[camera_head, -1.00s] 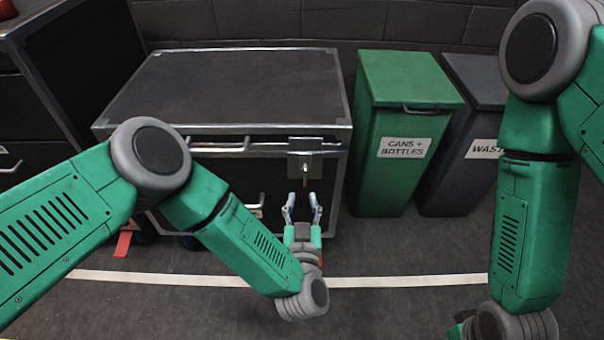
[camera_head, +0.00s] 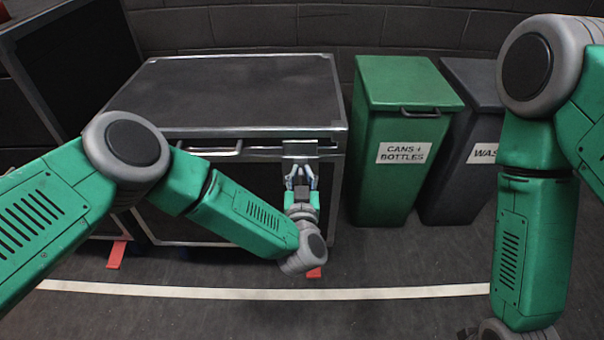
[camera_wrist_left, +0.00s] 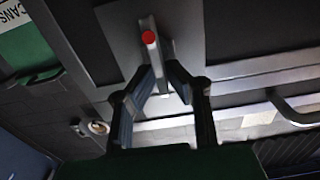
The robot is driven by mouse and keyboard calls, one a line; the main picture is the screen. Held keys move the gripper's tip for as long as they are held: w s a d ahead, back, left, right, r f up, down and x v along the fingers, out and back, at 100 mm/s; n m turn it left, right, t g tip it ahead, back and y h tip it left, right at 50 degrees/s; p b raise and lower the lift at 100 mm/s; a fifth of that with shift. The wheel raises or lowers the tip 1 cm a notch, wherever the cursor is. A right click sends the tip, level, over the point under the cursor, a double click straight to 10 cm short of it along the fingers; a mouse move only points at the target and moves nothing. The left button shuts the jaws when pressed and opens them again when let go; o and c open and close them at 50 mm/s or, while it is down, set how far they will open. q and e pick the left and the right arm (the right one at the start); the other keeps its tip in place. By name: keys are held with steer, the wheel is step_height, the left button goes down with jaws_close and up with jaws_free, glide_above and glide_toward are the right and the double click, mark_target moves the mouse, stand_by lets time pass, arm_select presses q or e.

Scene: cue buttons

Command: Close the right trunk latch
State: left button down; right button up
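The black trunk (camera_head: 235,95) with metal edges stands in front of me, its lid down. The right latch's metal plate (camera_head: 300,149) is at the front right, just under the lid edge. In the left wrist view its lever (camera_wrist_left: 158,60) has a red tip and stands out from the plate (camera_wrist_left: 118,42). My left gripper (camera_head: 301,176) is at this latch, its fingers apart. In the left wrist view its fingertips (camera_wrist_left: 162,80) lie on either side of the lever; contact is unclear. Of my right gripper only a dark sliver (camera_head: 468,333) shows at the bottom edge.
A green bin (camera_head: 403,105) labelled cans and bottles and a grey bin (camera_head: 480,95) stand right of the trunk. A trunk handle (camera_head: 215,150) is left of the latch. A dark case (camera_head: 75,80) stands at the left.

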arm_select(q)
steer(key=shift+a, duration=0.1)
steer(key=shift+n, duration=0.3)
steer(key=shift+s+a+n+p, duration=0.1)
steer(key=shift+n+p, duration=0.2)
steer(key=shift+n, duration=0.2)
steer(key=f+n, duration=0.1)
steer(key=n, duration=0.4)
steer(key=a+f+n, duration=0.1)
steer(key=n, duration=0.4)
steer(key=a+f+n+b, duration=0.1)
steer(key=n, duration=0.5)
steer(key=shift+s, duration=0.15)
steer(key=shift+a, duration=0.1)
steer(key=c, duration=1.7)
jaws_free()
steer(key=shift+a+r+n, duration=0.1)
steer(key=shift+n, duration=0.2)
